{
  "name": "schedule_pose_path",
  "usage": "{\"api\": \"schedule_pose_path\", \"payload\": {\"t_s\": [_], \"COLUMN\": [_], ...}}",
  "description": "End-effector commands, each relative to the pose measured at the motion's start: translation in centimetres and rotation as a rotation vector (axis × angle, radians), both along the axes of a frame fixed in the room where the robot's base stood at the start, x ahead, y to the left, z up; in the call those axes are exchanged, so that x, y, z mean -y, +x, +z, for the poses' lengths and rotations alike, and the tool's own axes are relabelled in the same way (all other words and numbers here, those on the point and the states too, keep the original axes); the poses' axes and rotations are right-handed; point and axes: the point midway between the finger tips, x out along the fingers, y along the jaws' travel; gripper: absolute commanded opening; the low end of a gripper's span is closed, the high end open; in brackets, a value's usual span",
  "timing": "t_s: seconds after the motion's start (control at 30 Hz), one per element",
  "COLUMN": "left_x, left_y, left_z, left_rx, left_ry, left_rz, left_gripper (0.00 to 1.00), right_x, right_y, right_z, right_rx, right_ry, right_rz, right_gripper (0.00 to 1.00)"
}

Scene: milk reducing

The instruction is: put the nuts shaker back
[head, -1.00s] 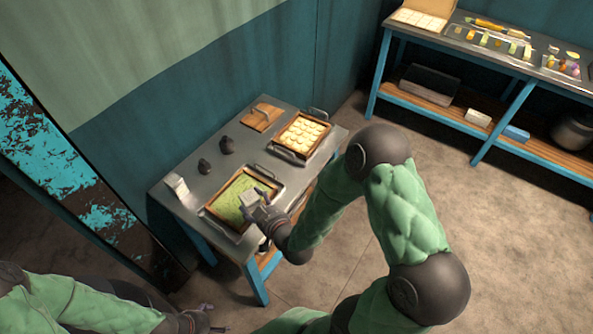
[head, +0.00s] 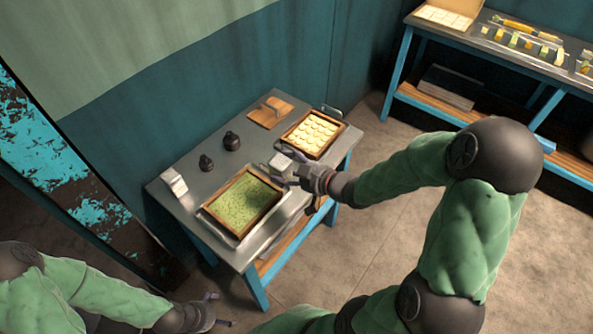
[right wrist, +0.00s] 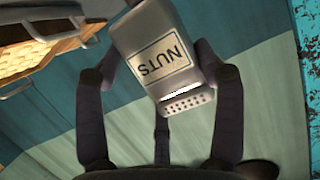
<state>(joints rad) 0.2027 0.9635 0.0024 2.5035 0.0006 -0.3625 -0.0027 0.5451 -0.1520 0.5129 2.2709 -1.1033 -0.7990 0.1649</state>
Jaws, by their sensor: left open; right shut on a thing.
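The nuts shaker (right wrist: 158,60) is a grey metal box with a "NUTS" label and a perforated end, held between the fingers of my right gripper (right wrist: 155,75) in the right wrist view. In the head view the shaker (head: 280,163) is a small pale block in my right gripper (head: 292,172), which is shut on it above the table, between the two trays. My left gripper (head: 216,312) is open and empty at the bottom of the head view, away from the table.
Bare tabletop lies around the dark weights. A second table (head: 480,42) stands at the upper right.

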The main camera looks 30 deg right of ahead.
Motion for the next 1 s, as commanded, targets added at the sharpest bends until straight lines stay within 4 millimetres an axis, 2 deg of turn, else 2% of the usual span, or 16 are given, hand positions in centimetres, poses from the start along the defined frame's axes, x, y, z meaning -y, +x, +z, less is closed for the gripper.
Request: {"api": "schedule_pose_path", "payload": {"t_s": [0.03,0.2,0.47,0.83,1.0], "left_x": [0.0,0.0,0.0,0.0,0.0], "left_y": [0.0,0.0,0.0,0.0,0.0], "left_z": [-0.6,-1.6,-3.5,-4.4,-6.0], "left_rx": [0.0,0.0,0.0,0.0,0.0], "left_ry": [0.0,0.0,0.0,0.0,0.0], "left_rz": [0.0,0.0,0.0,0.0,0.0], "left_gripper": [1.0,1.0,1.0,1.0,1.0], "right_x": [0.9,3.5,6.3,7.7,7.8], "right_y": [0.9,3.4,6.0,7.3,7.5], "right_z": [-0.9,-2.4,-6.3,-8.4,-10.9], "right_rx": [0.0,0.001,0.001,0.002,0.0], "right_ry": [-0.001,0.0,0.0,0.0,0.002], "right_rz": [-0.002,-0.002,-0.001,-0.001,0.001], "right_gripper": [0.31,0.31,0.31,0.31,0.31]}}
